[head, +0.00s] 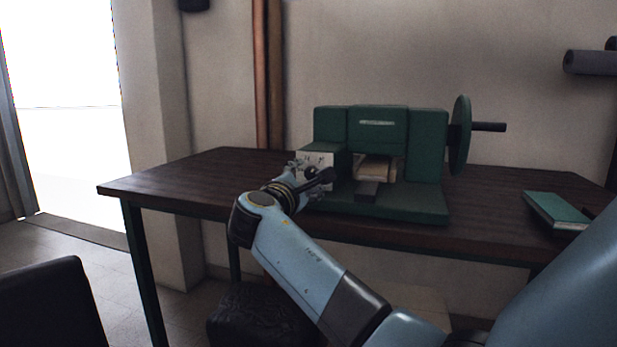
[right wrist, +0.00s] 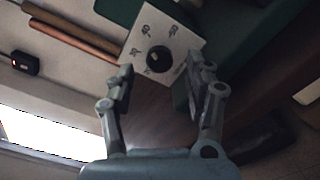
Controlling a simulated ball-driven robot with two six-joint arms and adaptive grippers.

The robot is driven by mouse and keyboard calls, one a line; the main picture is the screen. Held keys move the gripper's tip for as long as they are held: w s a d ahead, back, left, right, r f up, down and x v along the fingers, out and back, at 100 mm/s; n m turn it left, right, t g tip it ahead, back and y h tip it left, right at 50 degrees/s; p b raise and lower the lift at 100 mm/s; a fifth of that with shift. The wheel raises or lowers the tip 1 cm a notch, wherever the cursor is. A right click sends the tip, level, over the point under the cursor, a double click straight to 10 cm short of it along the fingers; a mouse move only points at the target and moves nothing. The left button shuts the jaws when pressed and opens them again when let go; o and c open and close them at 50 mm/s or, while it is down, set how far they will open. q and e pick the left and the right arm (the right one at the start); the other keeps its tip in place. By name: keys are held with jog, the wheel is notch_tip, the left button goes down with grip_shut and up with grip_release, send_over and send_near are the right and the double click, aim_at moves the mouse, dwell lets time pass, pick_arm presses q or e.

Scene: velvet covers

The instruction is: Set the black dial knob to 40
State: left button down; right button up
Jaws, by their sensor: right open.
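The black dial knob (right wrist: 158,59) sits on a white dial plate (right wrist: 187,41) with dark number marks around it. The numbers are small and tilted; which one the knob points at I cannot tell. In the head view the plate (head: 322,157) is on the left front of a green machine (head: 376,122), partly hidden by my right gripper (head: 318,176). In the right wrist view my right gripper (right wrist: 160,74) is open, with one finger on each side of the knob's line. The knob lies just beyond the fingertips, and no contact shows. My left gripper is not in view.
The machine stands on a dark wooden table (head: 175,181) and has a green wheel (head: 460,135) on its right side. A green book (head: 556,211) lies at the table's right. The table's left part is bare. A dark stool (head: 262,315) is below the table.

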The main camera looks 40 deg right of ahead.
jog(key=v, duration=0.9)
